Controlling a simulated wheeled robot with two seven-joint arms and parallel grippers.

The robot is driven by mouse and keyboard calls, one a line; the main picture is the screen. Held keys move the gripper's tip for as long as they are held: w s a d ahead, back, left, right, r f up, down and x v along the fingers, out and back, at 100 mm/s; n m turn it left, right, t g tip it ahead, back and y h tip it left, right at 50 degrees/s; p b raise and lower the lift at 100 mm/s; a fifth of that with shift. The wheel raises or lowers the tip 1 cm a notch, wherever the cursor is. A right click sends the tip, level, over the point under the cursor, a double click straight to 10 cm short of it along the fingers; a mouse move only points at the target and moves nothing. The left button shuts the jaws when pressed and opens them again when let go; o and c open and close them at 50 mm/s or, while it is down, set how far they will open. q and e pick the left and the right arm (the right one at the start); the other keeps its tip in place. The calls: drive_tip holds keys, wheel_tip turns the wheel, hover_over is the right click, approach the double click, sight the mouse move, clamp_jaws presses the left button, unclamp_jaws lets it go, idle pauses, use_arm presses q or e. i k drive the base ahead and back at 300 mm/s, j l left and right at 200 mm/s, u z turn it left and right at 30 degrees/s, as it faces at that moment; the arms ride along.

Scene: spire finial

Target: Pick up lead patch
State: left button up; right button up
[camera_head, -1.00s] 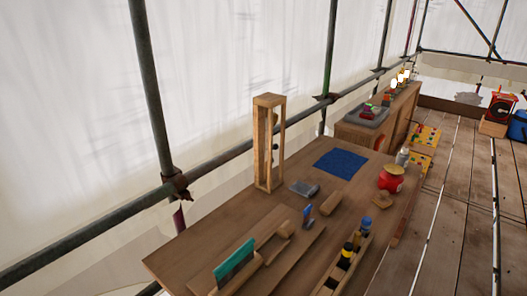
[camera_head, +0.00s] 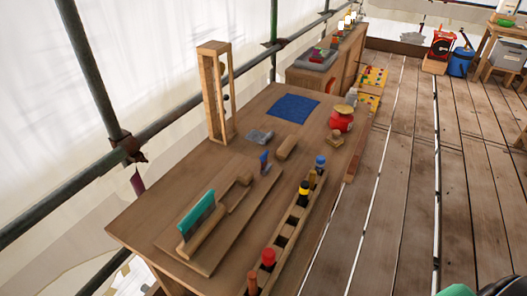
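A small flat grey piece (camera_head: 259,136) lies on the wooden workbench (camera_head: 150,222), between the upright wooden frame and the blue cloth. It may be the lead patch, but it is too small to be sure. Neither of my grippers shows in the head view. A dark shape with a green part at the bottom right edge is cut off, and I cannot tell what it is.
On the bench are a wooden frame (camera_head: 217,95), a blue cloth (camera_head: 291,108), a red pot (camera_head: 341,122), a teal-backed tool (camera_head: 196,215) and a slotted rack (camera_head: 286,232) with several coloured items. Scaffold poles stand behind. Open plank floor (camera_head: 412,190) lies right.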

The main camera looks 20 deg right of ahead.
sight(260, 137)
drive_tip(key=k+l, duration=0.1)
drive_tip(key=l, duration=0.35)
drive_tip(key=k+l, duration=0.1)
drive_tip(key=l, duration=0.3)
drive_tip(key=k+l+z, duration=0.1)
drive_tip(key=l, duration=0.35)
